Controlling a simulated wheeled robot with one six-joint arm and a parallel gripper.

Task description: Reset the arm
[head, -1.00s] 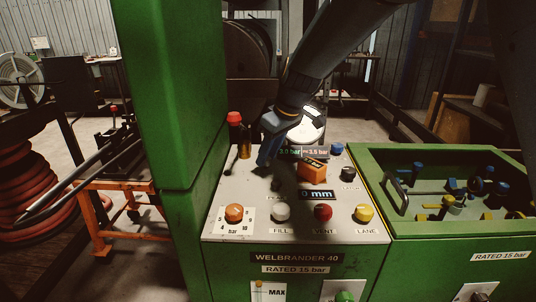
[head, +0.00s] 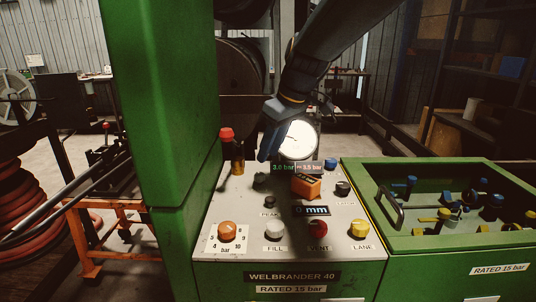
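My arm reaches in from the top right of the head view. My gripper (head: 267,150) hangs over the back part of the crimper's control panel (head: 258,209), pointing down. It is left of the round white gauge (head: 299,141) and right of the amber cylinder with a red cap (head: 237,152). It appears clear of the panel, with a dark shadow below. Its fingers are dark and seen from the side, so any gap between them is hidden. I see nothing held in it.
The panel carries an orange knob (head: 227,231), white, red and yellow buttons, an orange block (head: 306,186) and small displays. A tall green housing (head: 155,110) stands close on the left. A green tray (head: 440,243) with several coloured fittings lies right. A hose reel stands far left.

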